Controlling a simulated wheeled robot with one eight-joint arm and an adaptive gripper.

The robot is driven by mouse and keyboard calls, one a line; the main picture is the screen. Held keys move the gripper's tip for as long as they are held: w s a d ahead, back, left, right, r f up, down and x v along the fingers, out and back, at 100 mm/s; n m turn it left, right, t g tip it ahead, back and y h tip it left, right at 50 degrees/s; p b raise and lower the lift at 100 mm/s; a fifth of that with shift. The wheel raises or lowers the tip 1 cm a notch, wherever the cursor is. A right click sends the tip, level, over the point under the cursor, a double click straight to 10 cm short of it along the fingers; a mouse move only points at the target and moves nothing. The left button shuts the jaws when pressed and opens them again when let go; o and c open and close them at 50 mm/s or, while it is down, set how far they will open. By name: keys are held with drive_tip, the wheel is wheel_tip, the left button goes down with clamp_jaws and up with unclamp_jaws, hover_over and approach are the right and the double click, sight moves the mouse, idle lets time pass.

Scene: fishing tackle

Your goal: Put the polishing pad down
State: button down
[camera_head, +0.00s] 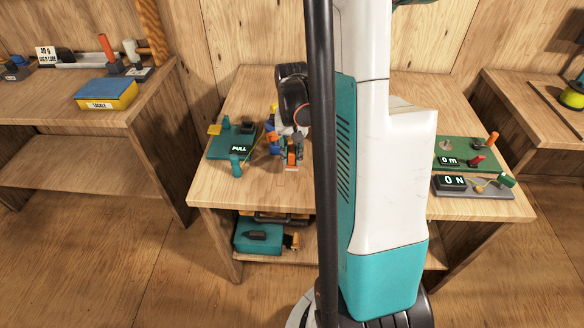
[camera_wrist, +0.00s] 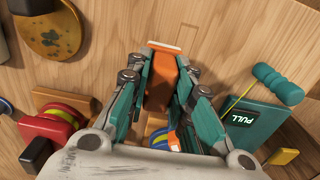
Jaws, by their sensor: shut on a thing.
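My gripper (camera_head: 290,150) is over the middle table, pointing down. In the wrist view my gripper (camera_wrist: 163,72) has its teal and grey fingers closed on both sides of an orange block with a pale strip at its far end. I take this block to be the polishing pad (camera_wrist: 161,86). In the head view the pad (camera_head: 292,158) shows as a small orange piece with a pale lower edge, close to the wooden table top (camera_head: 264,190). I cannot tell whether it touches the wood. The fingers and wrist hide part of it.
A green PULL board (camera_head: 222,145) lies left of my gripper. The wrist view shows a red and yellow reel-like object (camera_wrist: 50,130) and a brass disc (camera_wrist: 50,36) nearby. Display devices (camera_head: 470,187) stand at the table's right. Bare wood lies in front of the pad.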

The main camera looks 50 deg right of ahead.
sight(292, 164)
drive_tip(key=shift+f+b, duration=0.85)
drive_tip(key=shift+f, duration=1.4)
drive_tip(key=shift+f, duration=0.1)
drive_tip(key=c, duration=1.4)
unclamp_jaws()
wheel_tip(292, 164, up, 12)
drive_tip(key=p, duration=0.4)
